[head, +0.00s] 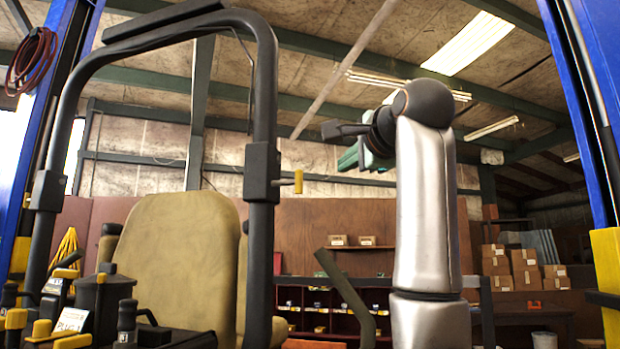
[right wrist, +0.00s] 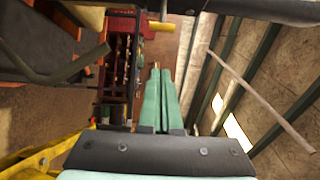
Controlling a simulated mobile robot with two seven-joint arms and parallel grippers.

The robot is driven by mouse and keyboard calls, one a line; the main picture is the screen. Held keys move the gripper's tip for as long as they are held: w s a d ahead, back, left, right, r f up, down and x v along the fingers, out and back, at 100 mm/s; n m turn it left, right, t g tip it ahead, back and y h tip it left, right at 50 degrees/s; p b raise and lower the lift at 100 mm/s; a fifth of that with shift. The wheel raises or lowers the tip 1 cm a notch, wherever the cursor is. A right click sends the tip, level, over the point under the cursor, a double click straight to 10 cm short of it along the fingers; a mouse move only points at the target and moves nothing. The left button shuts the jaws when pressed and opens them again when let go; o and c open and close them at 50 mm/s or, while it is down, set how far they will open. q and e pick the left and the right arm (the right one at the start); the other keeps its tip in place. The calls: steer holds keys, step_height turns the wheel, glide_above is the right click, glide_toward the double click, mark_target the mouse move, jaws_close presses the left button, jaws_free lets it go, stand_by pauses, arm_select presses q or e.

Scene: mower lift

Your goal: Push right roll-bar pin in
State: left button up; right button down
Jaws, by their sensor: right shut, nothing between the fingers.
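The right roll-bar pin (head: 298,181) is a short yellow pin. It sticks out to the right of the black hinge block (head: 262,172) on the right post of the roll bar (head: 264,90). The pin also shows at the top of the right wrist view (right wrist: 160,27), beside a dark bar. My right gripper (head: 347,160) has teal fingers, is shut and empty, and is up to the right of the pin, apart from it. In the right wrist view its fingers (right wrist: 160,72) lie together, with the tips below the pin. My left gripper is not in view.
The mower's tan seat (head: 178,255) and black levers stand left of the right post. A green-grey bar (head: 345,295) slants up below the pin. Blue lift columns (head: 597,110) stand at both sides. Shelves and cardboard boxes (head: 525,265) are in the background.

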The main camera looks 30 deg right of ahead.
mark_target(291, 182)
steer(key=w+p, duration=0.5)
steer(key=w, duration=0.7)
steer(key=shift+w+d+p, duration=0.35)
steer(key=shift+w, duration=0.05)
